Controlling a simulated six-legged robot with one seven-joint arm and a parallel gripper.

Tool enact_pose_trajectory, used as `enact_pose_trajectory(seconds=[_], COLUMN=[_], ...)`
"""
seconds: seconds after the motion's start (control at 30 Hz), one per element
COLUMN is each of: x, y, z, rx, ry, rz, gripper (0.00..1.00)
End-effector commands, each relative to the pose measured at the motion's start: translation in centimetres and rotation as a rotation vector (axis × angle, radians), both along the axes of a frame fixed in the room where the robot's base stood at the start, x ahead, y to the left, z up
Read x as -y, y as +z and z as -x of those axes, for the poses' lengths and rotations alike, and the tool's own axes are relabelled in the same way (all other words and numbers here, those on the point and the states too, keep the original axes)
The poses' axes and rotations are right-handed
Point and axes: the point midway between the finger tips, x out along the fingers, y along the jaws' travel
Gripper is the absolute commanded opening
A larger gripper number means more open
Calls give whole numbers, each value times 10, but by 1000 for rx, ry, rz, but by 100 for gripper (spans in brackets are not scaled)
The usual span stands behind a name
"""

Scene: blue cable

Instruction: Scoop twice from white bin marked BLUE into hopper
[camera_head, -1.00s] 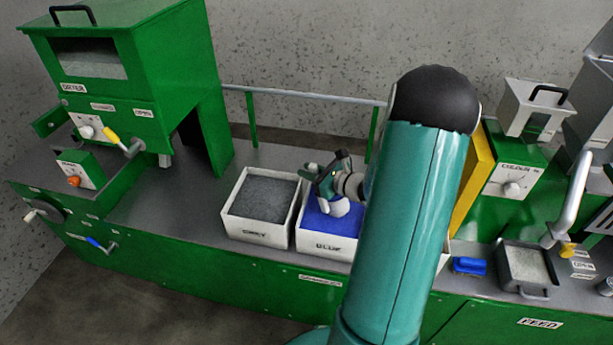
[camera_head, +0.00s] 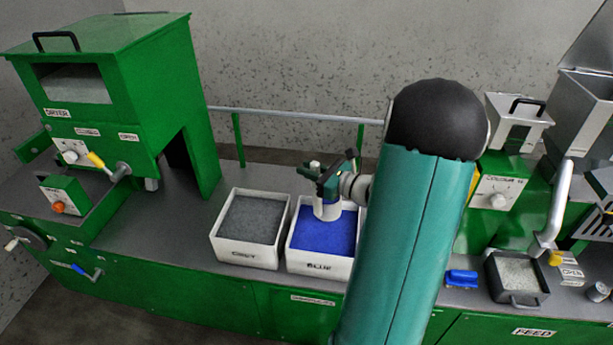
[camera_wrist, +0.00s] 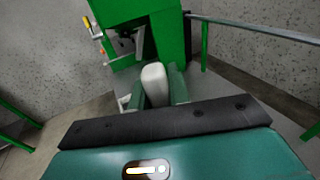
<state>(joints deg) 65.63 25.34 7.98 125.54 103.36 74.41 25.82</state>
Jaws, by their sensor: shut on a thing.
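The white bin marked BLUE (camera_head: 318,264) stands on the bench, filled with blue granules (camera_head: 325,238). My gripper (camera_head: 326,182) is over the back part of this bin. It is shut on a white scoop (camera_head: 327,209), whose cup hangs below the fingers. I cannot tell whether the cup touches the granules, and its inside is hidden. In the wrist view the white scoop (camera_wrist: 154,84) sits between the two green fingers. A grey hopper with a black handle (camera_head: 517,120) stands above the COLOUR unit at the right. A larger grey hopper (camera_head: 583,112) is beside it.
A white bin marked GREY (camera_head: 246,254) stands just left of the BLUE bin. The green dryer (camera_head: 120,90) is at the left. A rail (camera_head: 290,116) runs behind the bench. A blue block (camera_head: 461,278) and a pellet-filled metal pan (camera_head: 518,295) are at the right.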

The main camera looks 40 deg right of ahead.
Motion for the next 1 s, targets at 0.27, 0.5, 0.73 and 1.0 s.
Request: enact_pose_trajectory(seconds=[0.27,0.5,0.73,1.0], x=[5,8,9,9], y=[25,40,44,44], z=[6,10,11,11], rx=[32,51,57,57], ry=[0,0,0,0], rz=[-19,-36,-40,-40], gripper=[0,0,0,0])
